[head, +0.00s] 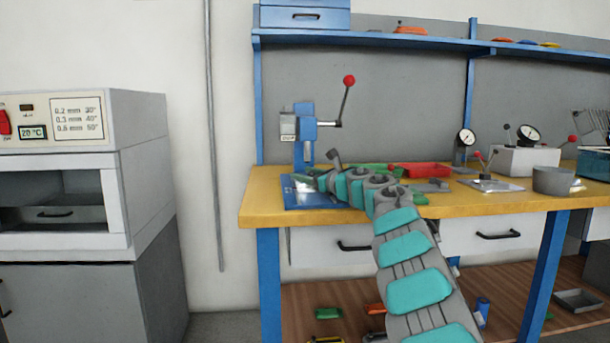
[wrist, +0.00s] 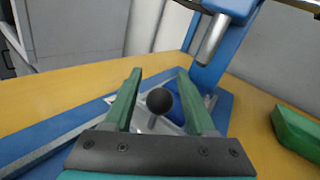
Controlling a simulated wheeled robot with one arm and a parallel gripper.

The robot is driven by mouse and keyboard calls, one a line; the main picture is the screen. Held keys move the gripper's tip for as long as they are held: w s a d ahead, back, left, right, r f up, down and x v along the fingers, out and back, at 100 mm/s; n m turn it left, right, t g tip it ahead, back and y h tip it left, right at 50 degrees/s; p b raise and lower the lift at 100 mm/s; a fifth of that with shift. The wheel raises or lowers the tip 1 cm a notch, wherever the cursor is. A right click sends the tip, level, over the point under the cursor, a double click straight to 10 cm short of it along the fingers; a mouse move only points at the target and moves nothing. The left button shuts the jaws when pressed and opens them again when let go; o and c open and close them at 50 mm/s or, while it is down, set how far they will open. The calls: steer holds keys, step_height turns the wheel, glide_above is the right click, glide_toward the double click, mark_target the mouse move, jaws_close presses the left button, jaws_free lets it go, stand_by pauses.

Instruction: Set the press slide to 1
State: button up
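The blue press (head: 305,130) stands at the left end of the yellow bench, with its red-knobbed lever raised to the right. Its blue base plate (head: 305,200) lies on the bench, partly hidden by my arm. My gripper (head: 303,178) is low over that base. In the wrist view, my gripper (wrist: 158,82) is open, with one green finger on each side of a black ball knob (wrist: 159,101) on a short stem. The fingers look apart from the knob. The press column (wrist: 222,55) rises behind. I cannot read any slide scale or number.
A red tray (head: 420,169) and dial gauges (head: 465,138) stand farther right on the bench. A green object (wrist: 297,130) lies right of the press base. A grey oven (head: 85,170) stands left of the bench, with a gap between.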

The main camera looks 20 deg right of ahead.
stand_by(0.3)
steer(key=shift+s+d+f+b, duration=0.2)
steer(key=shift+s+b, duration=0.2)
steer(key=shift+s, duration=0.15)
steer(key=shift+b+v, duration=1.1)
steer(key=shift+v, duration=2.1)
steer(key=shift+s+r, duration=0.1)
steer(key=shift+r, duration=0.05)
steer(key=shift+r, duration=0.1)
